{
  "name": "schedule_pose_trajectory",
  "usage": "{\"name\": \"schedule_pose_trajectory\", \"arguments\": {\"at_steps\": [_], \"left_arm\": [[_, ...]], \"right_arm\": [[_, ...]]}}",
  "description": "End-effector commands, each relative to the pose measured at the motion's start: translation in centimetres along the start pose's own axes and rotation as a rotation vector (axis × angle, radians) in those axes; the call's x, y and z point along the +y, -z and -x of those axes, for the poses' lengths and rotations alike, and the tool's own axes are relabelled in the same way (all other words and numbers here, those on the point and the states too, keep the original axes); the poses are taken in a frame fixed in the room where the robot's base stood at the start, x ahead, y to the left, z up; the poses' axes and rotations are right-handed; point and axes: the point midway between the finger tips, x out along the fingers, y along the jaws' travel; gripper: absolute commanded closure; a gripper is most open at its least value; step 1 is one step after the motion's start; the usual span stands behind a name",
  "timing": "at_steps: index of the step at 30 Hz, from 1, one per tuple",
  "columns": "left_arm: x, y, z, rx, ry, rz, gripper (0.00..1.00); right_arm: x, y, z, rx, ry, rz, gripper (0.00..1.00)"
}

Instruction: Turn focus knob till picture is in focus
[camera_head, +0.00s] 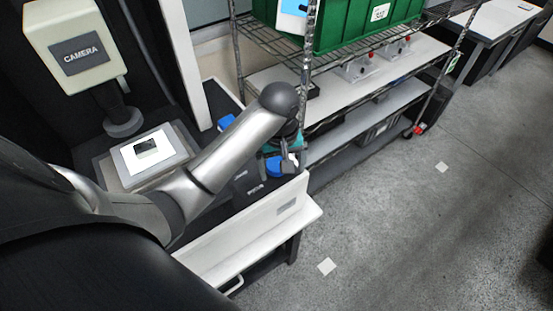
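A blue knob (274,166) sits on the dark console beside the lettering "FOCUS" (255,189). My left arm reaches over the console and bends down, and its gripper (291,160) is at the knob, partly hidden by the arm. I cannot tell whether its fingers are open or shut, or whether they touch the knob. A pale box marked "CAMERA" (75,50) stands above a lit white stage (130,159) with a small dark part (147,147) on it. I cannot make out a focus picture. My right gripper is not in view.
A second blue piece (227,121) is behind my arm. A wire shelf rack (350,85) with a green bin (350,22) stands close behind the console. The console has a white front ledge (250,236). The grey floor (430,220) at right is open.

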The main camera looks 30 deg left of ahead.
Motion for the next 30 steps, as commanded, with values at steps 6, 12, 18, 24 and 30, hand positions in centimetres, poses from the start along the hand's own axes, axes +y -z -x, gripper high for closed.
{"name": "schedule_pose_trajectory", "arguments": {"at_steps": [6, 12, 18, 24, 30], "left_arm": [[0.8, 6.3, 4.1, -0.023, 0.050, 0.360, 0.00], [0.8, 8.6, 6.2, -0.040, 0.069, 0.531, 0.00], [0.7, 8.7, 5.1, -0.046, 0.076, 0.559, 0.00], [0.4, 8.4, 1.1, -0.045, 0.077, 0.558, 0.00], [0.2, 8.1, -3.3, -0.045, 0.075, 0.556, 0.00]], "right_arm": [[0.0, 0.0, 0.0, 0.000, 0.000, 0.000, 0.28], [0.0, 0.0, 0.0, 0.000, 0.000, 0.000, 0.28], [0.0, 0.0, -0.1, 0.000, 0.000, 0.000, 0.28], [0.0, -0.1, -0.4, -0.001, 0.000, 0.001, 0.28], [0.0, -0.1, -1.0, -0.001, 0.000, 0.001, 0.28]]}}
